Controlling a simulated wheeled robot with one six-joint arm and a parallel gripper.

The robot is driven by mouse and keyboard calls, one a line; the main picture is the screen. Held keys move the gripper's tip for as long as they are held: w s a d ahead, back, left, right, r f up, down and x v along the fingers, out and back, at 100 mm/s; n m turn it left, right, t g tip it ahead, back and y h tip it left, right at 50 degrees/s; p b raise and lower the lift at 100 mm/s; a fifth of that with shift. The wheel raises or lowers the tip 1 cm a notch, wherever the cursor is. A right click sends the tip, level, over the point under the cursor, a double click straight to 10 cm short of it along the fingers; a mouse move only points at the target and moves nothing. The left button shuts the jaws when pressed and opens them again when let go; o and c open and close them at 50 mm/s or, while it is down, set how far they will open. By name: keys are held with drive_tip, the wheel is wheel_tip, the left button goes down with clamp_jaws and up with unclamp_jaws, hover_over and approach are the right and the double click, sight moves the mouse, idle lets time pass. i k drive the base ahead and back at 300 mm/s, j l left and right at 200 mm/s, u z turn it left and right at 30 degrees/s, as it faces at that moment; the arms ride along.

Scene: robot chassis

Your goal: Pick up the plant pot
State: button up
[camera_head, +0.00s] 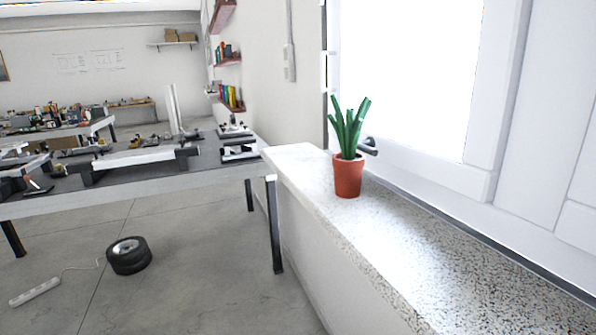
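The plant pot (348,176) is a small terracotta-red pot with a green spiky plant (348,128) in it. It stands upright on a speckled stone window sill (400,242), right of the picture's middle and near the sill's far end. A dark window handle (368,147) shows just behind and to the right of the plant. My gripper does not show in this view.
The window and its white frame (495,110) rise along the sill's right side. A long workbench (130,183) with parts on it stands at left. A black wheel (128,256) and a power strip (35,291) lie on the floor. The sill's near part is clear.

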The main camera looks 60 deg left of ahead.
sight(348, 165)
drive_tip(key=u, duration=1.2)
